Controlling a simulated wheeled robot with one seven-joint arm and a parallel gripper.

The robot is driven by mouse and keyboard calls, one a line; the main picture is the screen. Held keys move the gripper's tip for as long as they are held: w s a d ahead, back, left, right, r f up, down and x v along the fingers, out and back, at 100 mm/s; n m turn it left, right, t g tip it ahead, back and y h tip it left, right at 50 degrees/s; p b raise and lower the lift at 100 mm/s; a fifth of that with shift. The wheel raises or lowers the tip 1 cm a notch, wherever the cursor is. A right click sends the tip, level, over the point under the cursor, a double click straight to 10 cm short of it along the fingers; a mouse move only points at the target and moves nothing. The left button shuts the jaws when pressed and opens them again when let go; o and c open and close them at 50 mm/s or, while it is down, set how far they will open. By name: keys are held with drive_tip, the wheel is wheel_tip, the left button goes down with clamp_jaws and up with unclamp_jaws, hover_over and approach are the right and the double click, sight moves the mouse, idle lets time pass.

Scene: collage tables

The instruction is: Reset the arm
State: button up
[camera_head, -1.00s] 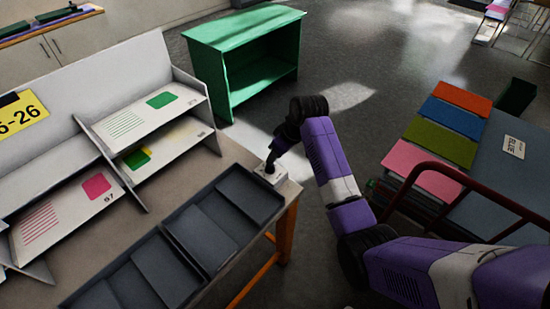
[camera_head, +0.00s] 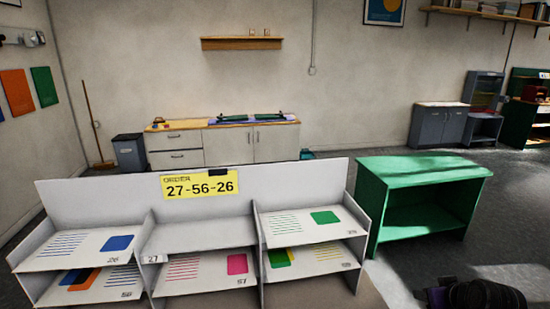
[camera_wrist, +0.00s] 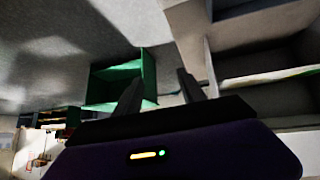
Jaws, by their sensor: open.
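My gripper (camera_wrist: 160,95) shows in the wrist view with its two dark fingers spread apart and nothing between them. The green open shelf unit (camera_wrist: 118,75) is beyond the fingers, and the pale compartments of the sorting rack (camera_wrist: 245,65) are to the right. In the head view only a dark part of my arm shows at the bottom right edge; the gripper's fingers are not seen there. The grey rack (camera_head: 95,195) stands in front with a yellow order sign (camera_head: 200,183) reading 27-56-26. Sheets with coloured squares lie in several of its compartments; the top middle compartment is bare.
The green shelf unit (camera_head: 425,170) stands on the floor right of the rack. A low cabinet (camera_head: 225,145), a grey bin (camera_head: 129,152) and a broom (camera_head: 93,120) are along the back wall. Open floor (camera_head: 510,200) lies to the right.

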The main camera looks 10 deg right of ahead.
drive_tip(key=s+a+r+m+t+h+b, duration=0.25)
drive_tip(key=s+a+t, duration=0.55)
drive_tip(key=s+a, duration=1.05)
drive_tip(key=s+a+n+y, duration=0.1)
drive_tip(key=s+a, duration=0.2)
drive_tip(key=s, duration=0.5)
drive_tip(key=s+a+n+g+y+b, duration=0.1)
drive_tip(key=s+a+y, duration=0.1)
drive_tip(key=s+a, duration=0.2)
drive_tip(key=s+a+r+n+y, duration=0.1)
drive_tip(key=s+a+n+y, duration=0.1)
drive_tip(key=s, duration=0.9)
drive_tip(key=shift+s+a, duration=0.3)
drive_tip(key=shift+a, duration=0.5)
drive_tip(key=shift+r, duration=0.1)
